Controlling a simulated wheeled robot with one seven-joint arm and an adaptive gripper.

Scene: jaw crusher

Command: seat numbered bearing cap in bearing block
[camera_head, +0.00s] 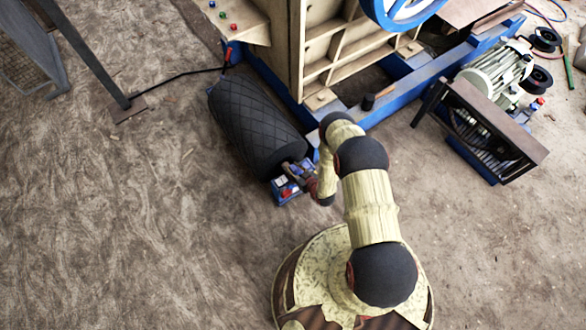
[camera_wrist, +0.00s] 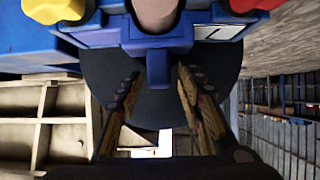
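A blue bearing block (camera_head: 285,189) with red and pale parts sits at the near end of a black ribbed roller (camera_head: 258,125). In the wrist view its blue body (camera_wrist: 165,38) is close ahead, with a rounded shaft end (camera_wrist: 155,12) in the middle and a white label with a dark stroke (camera_wrist: 214,32) to the right. A blue tab (camera_wrist: 158,70) hangs below the shaft end. I cannot tell cap from block here. My gripper (camera_wrist: 158,78) has its fingers spread on both sides of the tab, with gaps visible. It also shows in the head view (camera_head: 300,176), close to the block.
A yellow knob (camera_wrist: 55,10) and a red knob (camera_wrist: 255,4) flank the block. The tan crusher frame (camera_head: 345,45) on blue beams (camera_head: 415,85) stands behind the roller. A motor (camera_head: 495,72) stands at the right.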

